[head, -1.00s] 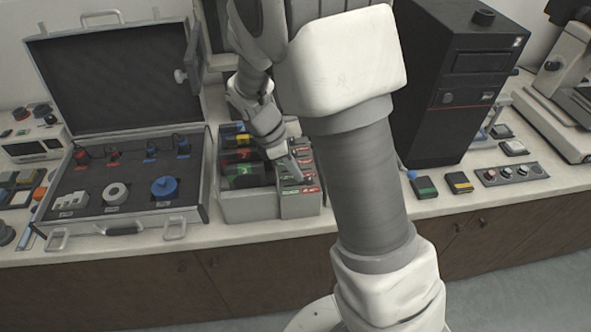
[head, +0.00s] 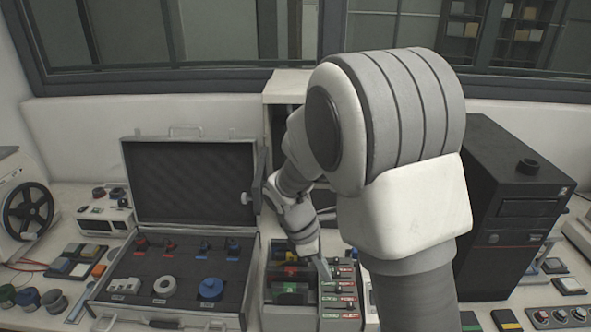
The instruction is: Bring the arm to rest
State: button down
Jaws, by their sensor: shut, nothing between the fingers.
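My gripper (head: 325,270) is in the head view, pointing down over the grey press unit (head: 340,308) with its rows of small red and green labelled controls. Its fingers are shut with nothing visible between them. The tips are at or just above the panel; I cannot tell whether they touch it. My arm rises from there to the large white and grey elbow right of the picture's middle and hides part of the counter behind it.
An open case (head: 190,258) with a blue knob (head: 211,288) and a white ring (head: 165,286) lies left of the press unit. A tall black machine (head: 503,205) stands at the right. A reel machine (head: 22,210) is at the far left. A window runs along the back.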

jog(key=s+d+r+m+t+y, duration=0.1)
jog(key=s+r+m+t+y, duration=0.1)
jog(key=s+r+m, duration=0.6)
jog(key=s+d+r+m+t+y, duration=0.2)
jog(key=s+r+m+t, duration=0.2)
jog(key=s+r+m, duration=0.4)
jog(key=shift+s+d+r+m, duration=0.3)
jog(key=shift+s+r, duration=0.65)
jog(key=shift+r, duration=0.55)
dwell(0.3)
